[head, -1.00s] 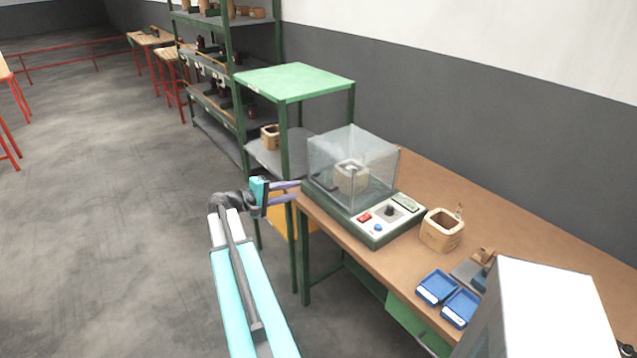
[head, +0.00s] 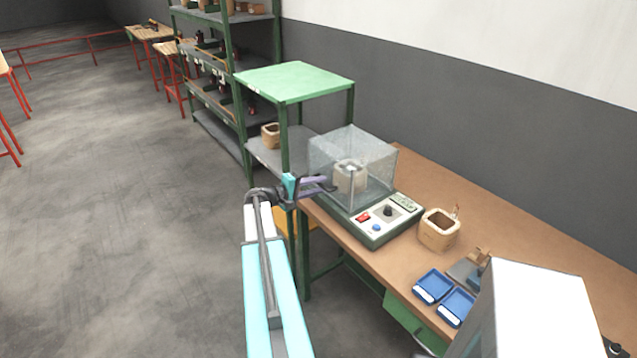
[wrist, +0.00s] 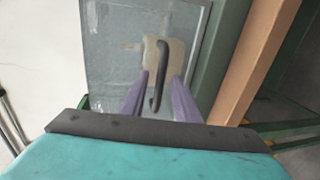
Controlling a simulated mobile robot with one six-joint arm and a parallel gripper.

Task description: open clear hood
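The clear hood (head: 372,163) is a see-through box standing closed on a green tester with a control panel (head: 385,216). A pale coil (head: 350,176) shows inside it. In the wrist view the hood's clear wall (wrist: 115,50) fills the upper left, and a dark bar handle (wrist: 162,75) stands out from it. My gripper (head: 328,184) is at the hood's left side. In the wrist view its two purple fingers (wrist: 160,95) are apart, one on each side of the handle, with gaps between them and the bar.
A green-topped rack (head: 295,82) stands close behind my gripper. A white box (head: 540,310) fills the lower right. Open floor lies left.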

